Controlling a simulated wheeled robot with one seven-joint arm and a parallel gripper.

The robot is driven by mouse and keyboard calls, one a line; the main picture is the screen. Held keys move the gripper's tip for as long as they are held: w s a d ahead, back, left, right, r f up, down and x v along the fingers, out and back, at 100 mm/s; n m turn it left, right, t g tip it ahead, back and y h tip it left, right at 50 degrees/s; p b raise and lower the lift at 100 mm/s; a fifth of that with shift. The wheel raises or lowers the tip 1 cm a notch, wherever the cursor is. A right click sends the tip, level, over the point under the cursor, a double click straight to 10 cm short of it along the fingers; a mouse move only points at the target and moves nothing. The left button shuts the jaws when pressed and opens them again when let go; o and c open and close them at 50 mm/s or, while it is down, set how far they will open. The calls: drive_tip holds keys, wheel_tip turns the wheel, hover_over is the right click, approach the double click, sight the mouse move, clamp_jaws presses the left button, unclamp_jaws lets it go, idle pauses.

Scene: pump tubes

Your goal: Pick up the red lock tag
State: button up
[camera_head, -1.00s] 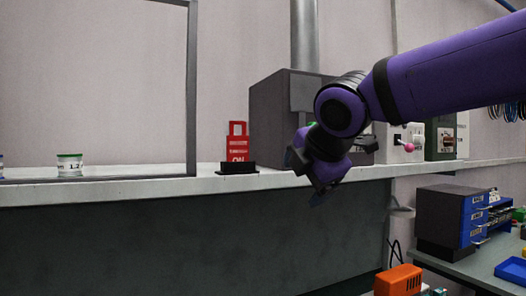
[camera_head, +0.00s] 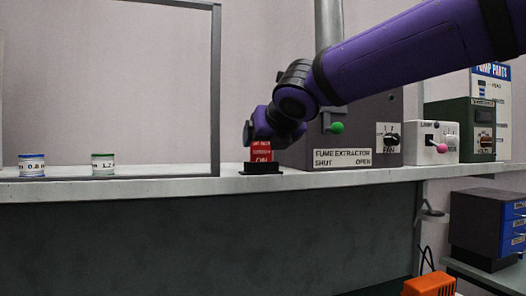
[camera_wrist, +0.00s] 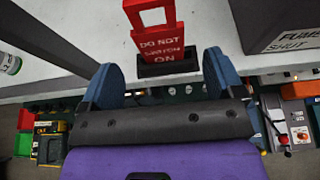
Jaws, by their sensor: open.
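The red lock tag (camera_head: 261,152) stands upright in a black holder (camera_head: 261,168) on the light shelf, left of the fume extractor box. The head view shows only its lower part, as my gripper (camera_head: 251,138) covers its top. The wrist view shows the tag (camera_wrist: 160,42) with its red loop and white lettering reading "DO NOT SWITCH ON", and the holder (camera_wrist: 152,69) at its base. My gripper also shows in the wrist view (camera_wrist: 158,66), its two blue fingers apart, one at each side of the tag's lower end. I cannot tell how near the fingers are in depth. No contact shows.
The grey fume extractor box (camera_head: 340,140) stands close on the right, with a green-knobbed lever (camera_head: 336,127). A dark frame (camera_head: 216,90) rises to the left. Two labelled jars (camera_head: 31,165) (camera_head: 103,164) stand further left.

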sight(262, 148)
drive_tip(key=shift+f+x, duration=0.15)
drive_tip(key=shift+x, duration=1.35)
drive_tip(key=shift+f+x, duration=0.1)
drive_tip(key=shift+x, duration=1.4)
drive_tip(key=shift+s+d, duration=0.1)
drive_tip(key=c, duration=1.1)
drive_tip(key=shift+r, duration=0.1)
